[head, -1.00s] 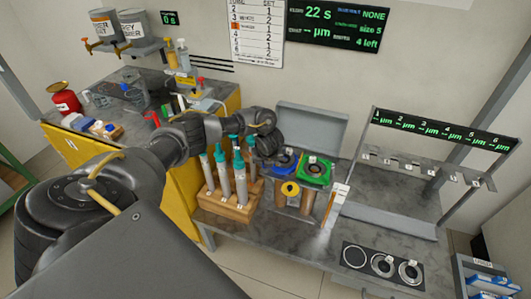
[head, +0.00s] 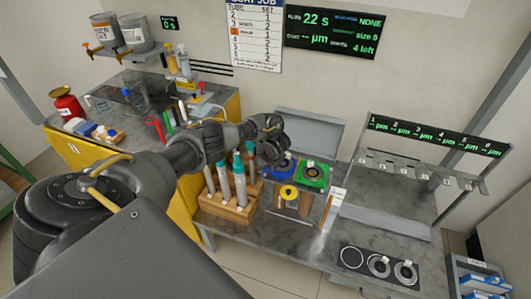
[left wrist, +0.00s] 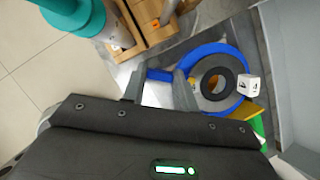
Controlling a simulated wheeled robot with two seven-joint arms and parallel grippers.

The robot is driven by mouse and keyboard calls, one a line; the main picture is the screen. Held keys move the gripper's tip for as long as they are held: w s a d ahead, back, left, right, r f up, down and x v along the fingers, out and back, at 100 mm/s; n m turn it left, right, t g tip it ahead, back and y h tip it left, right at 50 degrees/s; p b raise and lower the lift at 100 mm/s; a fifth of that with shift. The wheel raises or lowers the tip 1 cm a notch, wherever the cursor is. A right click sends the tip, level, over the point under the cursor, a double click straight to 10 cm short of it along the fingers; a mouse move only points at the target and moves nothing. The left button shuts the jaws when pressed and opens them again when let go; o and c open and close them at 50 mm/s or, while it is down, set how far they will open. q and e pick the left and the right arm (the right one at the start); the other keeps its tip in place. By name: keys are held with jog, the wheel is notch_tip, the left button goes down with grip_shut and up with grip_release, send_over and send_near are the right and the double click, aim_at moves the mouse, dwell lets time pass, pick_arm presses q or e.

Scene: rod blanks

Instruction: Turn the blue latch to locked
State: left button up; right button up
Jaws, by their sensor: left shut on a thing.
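The blue latch is a blue ring (head: 270,172) around a dark round opening, beside a green one in the head view. In the left wrist view the blue latch (left wrist: 215,48) shows a short blue tab at its left, between my fingers. My left gripper (left wrist: 160,88) is shut on that tab; in the head view the gripper (head: 272,155) reaches over the ring from behind the rack and partly hides it. A small white marked cube (left wrist: 249,85) sits at the ring's edge. My right gripper is not in view.
A wooden rack (head: 228,208) with teal-capped tubes stands close left of the latch. The green latch (head: 314,174) is just right of it. A grey raised lid (head: 310,128) stands behind. The bench front right holds round rings (head: 379,265).

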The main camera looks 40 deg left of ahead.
pick_arm(q)
jog(key=o, duration=1)
jog(key=shift+p+v, duration=2.95)
jog(key=shift+v, duration=2.5)
